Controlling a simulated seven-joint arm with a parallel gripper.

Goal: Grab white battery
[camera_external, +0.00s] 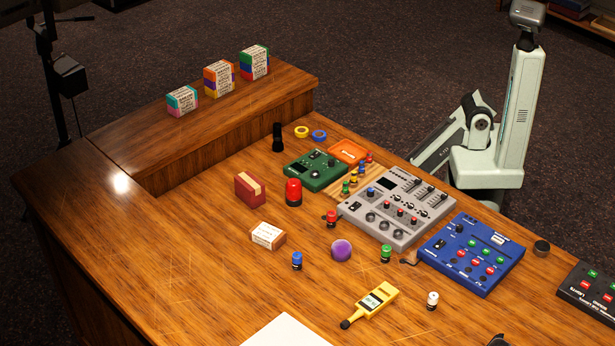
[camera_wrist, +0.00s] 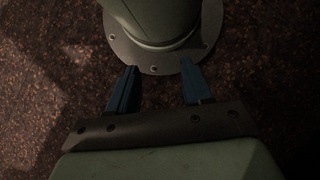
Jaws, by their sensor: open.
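A small white cylinder (camera_external: 432,299), which looks like the white battery, stands upright on the wooden desk (camera_external: 200,270) in the external view. It is right of the yellow meter and below the blue panel. My gripper (camera_wrist: 159,68) shows in the wrist view with its two blue fingers apart and nothing between them. It is over the dark carpet, facing my own round base plate, away from the desk objects. The white battery is not in the wrist view. I cannot make out the gripper in the external view.
Near the battery are a yellow meter (camera_external: 370,304), a green cylinder (camera_external: 386,253), a purple ball (camera_external: 341,250) and a blue panel (camera_external: 471,253). A grey mixer (camera_external: 397,207) lies behind. White paper (camera_external: 287,331) lies at the front. Bare wood surrounds the battery.

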